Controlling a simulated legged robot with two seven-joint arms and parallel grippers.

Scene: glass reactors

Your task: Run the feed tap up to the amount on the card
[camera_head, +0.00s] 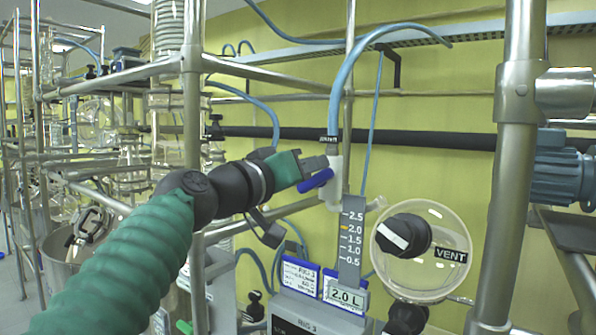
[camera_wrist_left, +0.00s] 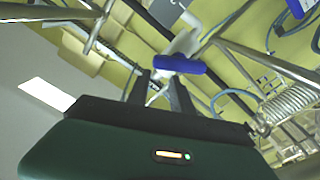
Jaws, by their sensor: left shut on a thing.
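The feed tap has a white body (camera_head: 335,188) under a blue hose, and a blue handle (camera_head: 316,181) tilted up to the right. My left gripper (camera_head: 312,172) is shut on the handle; the handle also shows between the fingertips in the left wrist view (camera_wrist_left: 180,64). A white card (camera_head: 347,296) reads "2.0 L". I cannot make out any flow or liquid level. My right gripper is not in view.
A clear round cover (camera_head: 425,275) with a black and white knob (camera_head: 403,236), labelled VENT (camera_head: 450,255), is right of the scale. A thick steel post (camera_head: 510,180) stands farther right. Blue-edged labels (camera_head: 300,275) sit on a grey box below. Glassware and frames crowd the left.

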